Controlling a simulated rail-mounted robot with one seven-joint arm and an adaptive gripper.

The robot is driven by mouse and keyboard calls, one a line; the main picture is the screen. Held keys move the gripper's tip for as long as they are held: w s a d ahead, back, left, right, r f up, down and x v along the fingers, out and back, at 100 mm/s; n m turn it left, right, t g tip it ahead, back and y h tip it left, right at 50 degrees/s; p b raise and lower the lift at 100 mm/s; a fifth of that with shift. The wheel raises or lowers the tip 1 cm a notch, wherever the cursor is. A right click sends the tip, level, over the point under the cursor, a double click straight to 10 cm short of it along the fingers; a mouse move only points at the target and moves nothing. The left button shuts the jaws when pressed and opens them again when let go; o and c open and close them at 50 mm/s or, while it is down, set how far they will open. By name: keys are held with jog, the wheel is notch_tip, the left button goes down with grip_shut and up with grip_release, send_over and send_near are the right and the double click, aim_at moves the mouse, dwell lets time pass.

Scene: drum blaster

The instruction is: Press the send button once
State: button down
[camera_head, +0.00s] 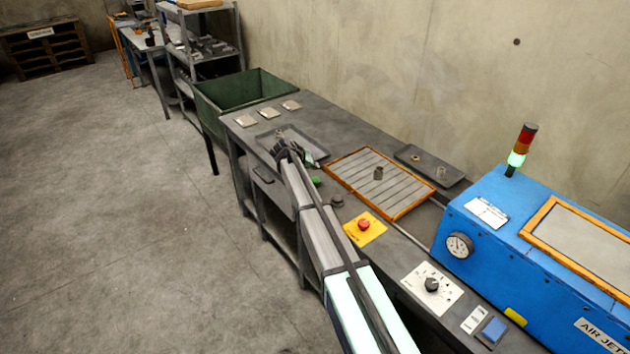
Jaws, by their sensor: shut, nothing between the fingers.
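My gripper (283,151) is at the far end of my arm, above the near side of the grey bench and by a shallow grey tray. It is shut and empty. A small green button (316,181) sits on the bench's front strip, just right of my arm and nearer the camera than my gripper. A blue square button (492,330) sits at the bottom right, in front of the blue machine. No label that I can read marks either one as the send button. My arm hides part of the bench's front strip.
A red mushroom button (364,224) on a yellow plate and a black dial (432,285) on a white plate lie along the front. An orange-framed slatted tray (348,177), a grey tray (293,138), a green bin (245,88) and the blue machine (490,240) stand around.

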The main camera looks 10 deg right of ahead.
aim_at(314, 180)
jog(key=shift+f+b, duration=1)
jog(key=shift+f, duration=0.6)
jog(key=shift+f, duration=0.2)
jog(key=shift+f+b, duration=0.25)
jog(key=shift+b, duration=0.35)
